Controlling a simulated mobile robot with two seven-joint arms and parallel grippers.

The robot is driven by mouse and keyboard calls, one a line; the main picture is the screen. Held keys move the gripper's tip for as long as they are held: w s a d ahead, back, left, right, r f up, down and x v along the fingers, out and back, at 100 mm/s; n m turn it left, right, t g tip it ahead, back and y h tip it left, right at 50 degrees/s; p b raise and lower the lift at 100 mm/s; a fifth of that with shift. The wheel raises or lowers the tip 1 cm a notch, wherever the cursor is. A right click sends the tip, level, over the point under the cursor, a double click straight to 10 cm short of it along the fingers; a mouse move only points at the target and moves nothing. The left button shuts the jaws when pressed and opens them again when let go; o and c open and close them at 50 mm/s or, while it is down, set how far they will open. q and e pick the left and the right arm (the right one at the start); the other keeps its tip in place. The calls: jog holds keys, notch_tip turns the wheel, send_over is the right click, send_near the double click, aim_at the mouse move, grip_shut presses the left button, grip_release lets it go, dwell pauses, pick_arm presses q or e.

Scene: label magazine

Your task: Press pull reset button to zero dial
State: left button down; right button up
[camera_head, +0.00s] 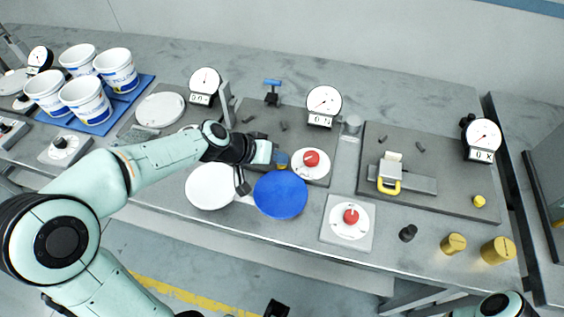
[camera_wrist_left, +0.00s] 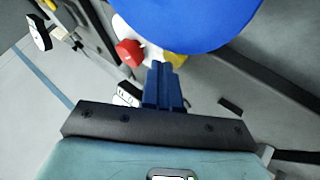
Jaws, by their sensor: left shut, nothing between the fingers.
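My left gripper (camera_head: 281,159) is shut and empty, just left of a red button (camera_head: 311,158) on a round white base. In the left wrist view its blue fingers (camera_wrist_left: 162,85) are together, with the red button (camera_wrist_left: 129,51) beyond them to the upper left. I cannot tell if they touch it. A yellow part (camera_head: 282,166) shows by the fingertips. A dial gauge (camera_head: 323,100) with a white face and a small readout stands behind the button; its reading is too small to tell. My right gripper is not in view.
A blue disc (camera_head: 281,195) and a white disc (camera_head: 209,187) are close in front of my left gripper. Another red knob (camera_head: 351,216) sits on a plate to the right. Other dial gauges stand at left (camera_head: 205,81) and right (camera_head: 483,137). Brass cylinders (camera_head: 497,250) stand near the front edge.

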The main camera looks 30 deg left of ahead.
aim_at(278, 166)
pick_arm(q)
jog(key=shift+r+p, duration=0.3)
jog(key=shift+r, duration=0.25)
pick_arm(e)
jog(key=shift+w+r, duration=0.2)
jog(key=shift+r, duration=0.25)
pick_arm(q)
jog(key=shift+r+p, duration=1.9)
jog(key=shift+r, duration=0.7)
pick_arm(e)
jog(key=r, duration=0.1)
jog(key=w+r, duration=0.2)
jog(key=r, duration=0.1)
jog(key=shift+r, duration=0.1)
pick_arm(q)
jog(key=shift+f, duration=0.1)
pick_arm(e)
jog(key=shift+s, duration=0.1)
